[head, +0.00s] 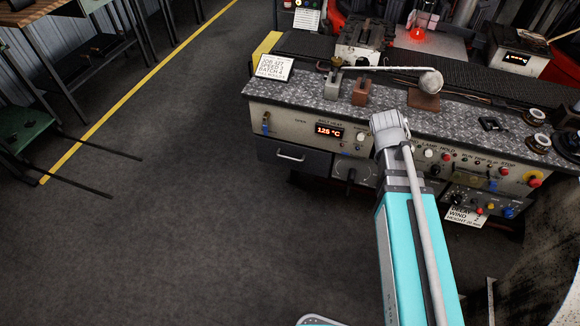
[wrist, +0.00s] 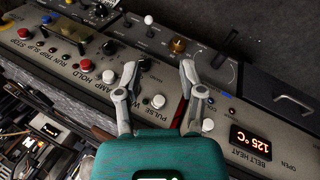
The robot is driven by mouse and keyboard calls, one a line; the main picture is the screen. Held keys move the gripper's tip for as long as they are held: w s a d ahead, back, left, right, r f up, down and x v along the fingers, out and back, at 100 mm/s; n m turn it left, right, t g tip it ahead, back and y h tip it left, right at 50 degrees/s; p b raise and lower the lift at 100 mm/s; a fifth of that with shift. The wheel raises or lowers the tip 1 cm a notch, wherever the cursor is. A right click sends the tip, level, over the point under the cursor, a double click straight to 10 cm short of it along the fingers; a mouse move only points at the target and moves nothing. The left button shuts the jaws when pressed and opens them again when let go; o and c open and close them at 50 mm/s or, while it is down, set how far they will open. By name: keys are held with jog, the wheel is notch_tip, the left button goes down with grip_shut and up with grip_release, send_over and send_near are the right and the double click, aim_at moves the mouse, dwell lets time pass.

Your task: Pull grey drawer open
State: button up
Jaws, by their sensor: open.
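The grey drawer (head: 295,172) is at the left of the bench front in the head view, a dark panel with a pale bar handle (head: 290,157). It looks shut. In the wrist view the drawer (wrist: 280,60) is at the right edge, with its handle (wrist: 294,103) seen at a slant. My gripper (wrist: 159,66) is open and empty, its two fingers apart over the knobbed control panel. The drawer handle is off to the right of the fingers in that view. In the head view my arm's end hides the fingers.
The control panel (head: 345,145) has a 125 °C display, knobs and coloured buttons around the drawer. A lower knob panel (head: 354,172) adjoins the drawer on the right. Small blocks and a ladle (head: 429,83) lie on the bench top. The floor (head: 200,220) left of my arm is clear.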

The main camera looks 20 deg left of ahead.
jog(key=w+a+f+n+t+h+b, duration=0.2)
jog(key=w+a+f+n+t+b, duration=0.15)
jog(key=a+f+b, duration=0.6)
jog(key=n+t+b, duration=0.7)
jog(key=t+b, duration=0.2)
jog(key=b, duration=1.8)
send_near(290, 158)
jog(key=s, duration=0.3)
jog(key=shift+s+a+r+n+y, duration=0.1)
jog(key=shift+s+a+n+y, duration=0.15)
jog(key=shift+a+y, duration=0.2)
jog(key=shift+w, duration=0.1)
jog(key=b+x, duration=0.1)
jog(key=x, duration=0.6)
jog(key=b+x, duration=0.1)
jog(key=x, duration=0.5)
jog(key=shift+w+d+r+b, duration=0.1)
jog(key=shift+w+d+b, duration=0.05)
jog(key=shift+w+b, duration=0.2)
grip_shut()
